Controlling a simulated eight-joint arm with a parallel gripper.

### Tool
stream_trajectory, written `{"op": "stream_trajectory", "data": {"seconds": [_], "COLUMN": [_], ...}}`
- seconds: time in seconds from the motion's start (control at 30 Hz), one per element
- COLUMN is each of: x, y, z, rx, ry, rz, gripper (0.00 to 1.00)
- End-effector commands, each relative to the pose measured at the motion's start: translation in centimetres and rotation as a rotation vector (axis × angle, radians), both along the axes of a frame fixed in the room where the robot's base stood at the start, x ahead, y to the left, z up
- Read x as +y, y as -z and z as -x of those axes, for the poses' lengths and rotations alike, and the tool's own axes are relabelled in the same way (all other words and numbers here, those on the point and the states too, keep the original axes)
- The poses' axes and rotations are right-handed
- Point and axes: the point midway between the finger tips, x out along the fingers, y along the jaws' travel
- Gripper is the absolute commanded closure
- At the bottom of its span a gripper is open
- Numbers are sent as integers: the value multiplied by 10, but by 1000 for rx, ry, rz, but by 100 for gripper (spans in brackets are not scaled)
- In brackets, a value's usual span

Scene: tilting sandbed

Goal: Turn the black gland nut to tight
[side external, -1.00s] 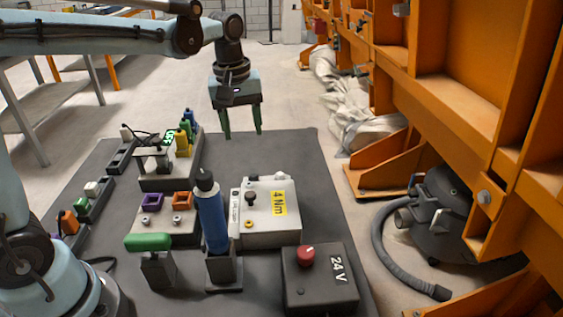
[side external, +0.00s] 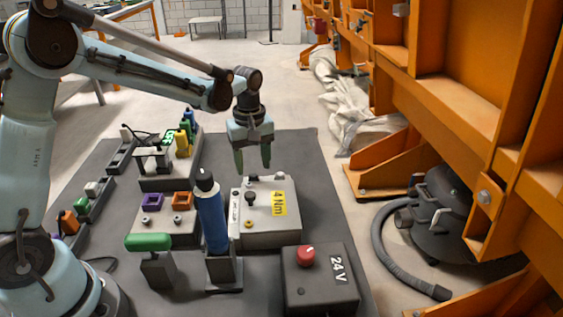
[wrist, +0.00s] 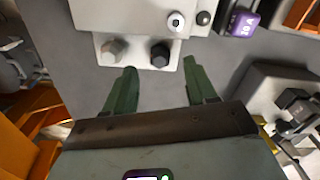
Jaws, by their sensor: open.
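The black gland nut (wrist: 160,55) sits on a pale ledge at the edge of the grey box (wrist: 125,15) in the wrist view, beside a grey nut (wrist: 112,51). In the side view the black nut (side external: 250,182) shows small at the far edge of the box (side external: 270,233) with the yellow 4 Nm label. My gripper (side external: 253,169) points down just above that far edge. Its two green fingers (wrist: 158,66) are open and empty. In the wrist view the black nut lies just beyond the fingertips, between their lines. I cannot tell the exact height gap.
A blue bottle-like cylinder (side external: 211,215) stands upright in front of the box, left of it. A dark 24 V box (side external: 320,285) with a red knob stands in front. Purple (side external: 152,202) and orange (side external: 182,199) blocks sit to the left. Orange steelwork (side external: 470,110) fills the right.

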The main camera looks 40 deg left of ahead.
Motion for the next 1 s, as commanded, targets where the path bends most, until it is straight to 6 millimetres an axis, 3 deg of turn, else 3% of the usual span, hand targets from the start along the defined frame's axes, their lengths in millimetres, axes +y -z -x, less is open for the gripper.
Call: {"op": "stream_trajectory", "data": {"seconds": [0.2, 0.57, 0.93, 1.0], "x": [0, 0, 0, 0], "y": [23, 28, 28, 28], "z": [0, 0, 0, 0], "rx": [0, 0, 0, 0], "ry": [0, 1, 1, 1], "rz": [0, 0, 0, 0], "gripper": [44, 44, 97, 100]}}
